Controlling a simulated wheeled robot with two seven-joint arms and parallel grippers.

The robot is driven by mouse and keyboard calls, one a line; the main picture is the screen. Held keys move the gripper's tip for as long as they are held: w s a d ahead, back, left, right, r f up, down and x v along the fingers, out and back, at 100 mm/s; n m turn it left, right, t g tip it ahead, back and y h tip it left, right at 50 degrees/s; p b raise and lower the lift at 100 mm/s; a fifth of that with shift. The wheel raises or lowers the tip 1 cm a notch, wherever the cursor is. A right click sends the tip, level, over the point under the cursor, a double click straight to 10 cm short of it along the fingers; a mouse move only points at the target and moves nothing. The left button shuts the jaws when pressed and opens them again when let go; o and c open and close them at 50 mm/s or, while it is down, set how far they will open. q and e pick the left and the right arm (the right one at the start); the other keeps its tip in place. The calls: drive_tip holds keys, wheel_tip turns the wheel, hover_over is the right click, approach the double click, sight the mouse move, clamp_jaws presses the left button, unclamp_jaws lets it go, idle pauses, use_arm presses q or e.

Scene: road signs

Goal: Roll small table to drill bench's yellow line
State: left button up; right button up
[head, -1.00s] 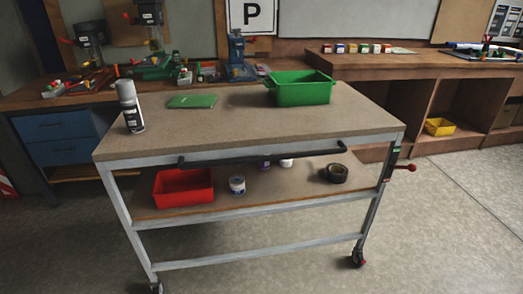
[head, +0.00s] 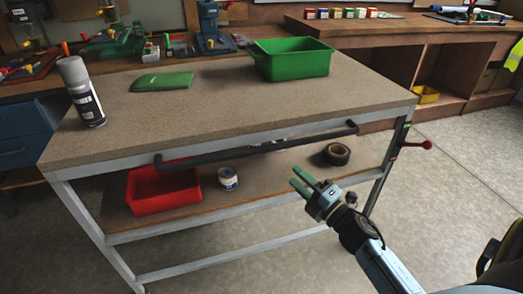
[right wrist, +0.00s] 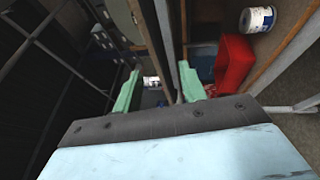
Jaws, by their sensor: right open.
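The small table (head: 215,115) is a wheeled cart with a grey frame, a brown top and a lower shelf. A dark handle bar (head: 262,147) runs along its near edge, and a red lever (head: 415,144) sticks out at its right side. My right gripper (head: 308,181) is open and empty, in front of the cart and below the bar, apart from it. Its green fingers also show in the right wrist view (right wrist: 158,88). My left gripper is out of view. The drill bench (head: 18,132) with blue drawers stands behind at the left. No yellow line is visible.
On the cart top are a spray can (head: 82,92), a green flat item (head: 162,81) and a green bin (head: 292,62). A red bin (head: 163,190), a small can (head: 228,179) and a tape roll (head: 337,154) sit on the shelf.

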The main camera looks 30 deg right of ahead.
sight(269, 151)
drive_tip(key=x, duration=0.6)
drive_tip(key=shift+w+r, duration=0.25)
drive_tip(key=shift+w, duration=0.05)
drive_tip(key=x, duration=0.5)
drive_tip(key=shift+w+a, duration=0.1)
drive_tip(key=shift+w, duration=0.15)
drive_tip(key=shift+w+a, duration=0.1)
drive_tip(key=shift+w, duration=0.45)
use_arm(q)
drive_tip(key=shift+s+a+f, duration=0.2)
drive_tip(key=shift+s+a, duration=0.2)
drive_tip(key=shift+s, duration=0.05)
use_arm(e)
clamp_jaws()
